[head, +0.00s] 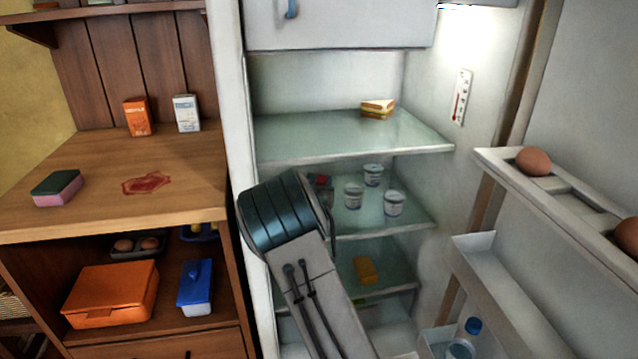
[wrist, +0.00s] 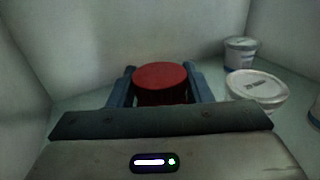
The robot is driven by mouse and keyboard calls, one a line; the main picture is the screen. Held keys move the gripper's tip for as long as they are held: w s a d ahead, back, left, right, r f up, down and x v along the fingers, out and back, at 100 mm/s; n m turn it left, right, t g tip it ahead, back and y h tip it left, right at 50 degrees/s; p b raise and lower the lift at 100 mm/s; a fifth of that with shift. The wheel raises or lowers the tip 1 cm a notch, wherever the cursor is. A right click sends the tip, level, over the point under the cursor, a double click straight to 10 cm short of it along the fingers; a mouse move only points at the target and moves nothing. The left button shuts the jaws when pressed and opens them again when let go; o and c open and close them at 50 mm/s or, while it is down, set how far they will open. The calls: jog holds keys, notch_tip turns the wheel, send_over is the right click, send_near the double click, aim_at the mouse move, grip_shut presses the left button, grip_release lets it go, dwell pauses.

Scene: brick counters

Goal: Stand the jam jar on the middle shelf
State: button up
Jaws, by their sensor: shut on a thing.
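The jam jar (wrist: 161,76) shows as a round red lid between the two fingers of my gripper (wrist: 163,90) in the wrist view. My gripper is shut on it. In the head view, a small red part of the jar (head: 322,183) shows past my arm, at the left of the middle fridge shelf (head: 405,222). My arm hides most of the jar and gripper there. The jar looks upright, but its base is hidden, so I cannot tell whether it touches the shelf.
Several white cups (head: 353,196) stand on the middle shelf to the right of the jar; one cup (wrist: 256,92) is close. The shelf above (head: 320,135) holds a sandwich (head: 377,109). A yellow block (head: 366,270) lies below. The open fridge door (head: 570,110) is at right.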

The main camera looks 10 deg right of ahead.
jog(key=o, duration=1.3)
jog(key=shift+o, duration=0.2)
